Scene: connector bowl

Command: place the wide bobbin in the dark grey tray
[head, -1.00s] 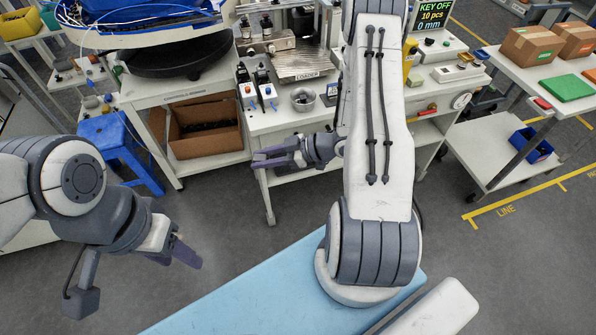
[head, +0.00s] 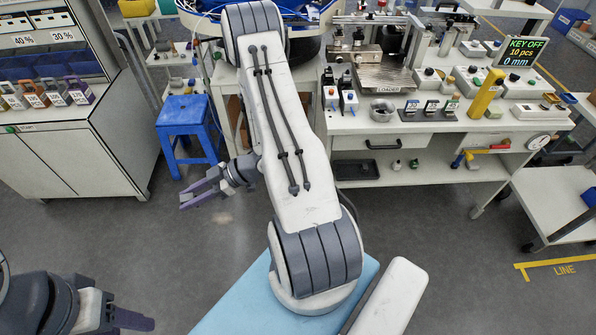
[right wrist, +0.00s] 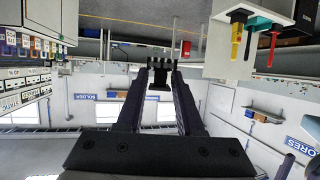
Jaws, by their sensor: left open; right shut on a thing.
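My right gripper (head: 203,190) hangs over open floor, left of the workbench and in front of the blue stool. In the right wrist view its fingers (right wrist: 160,92) are shut on a black bobbin-shaped piece (right wrist: 159,79) with short teeth along its far edge; I cannot tell its width for certain. In the head view the piece is too small to make out. A dark tray (head: 357,170) lies on the workbench's lower shelf, well to the right of that gripper, and looks empty. My left gripper (head: 132,319) is open, low at the lower left, away from everything.
A blue stool (head: 186,125) and a grey cabinet (head: 85,140) stand left. The floor between is clear.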

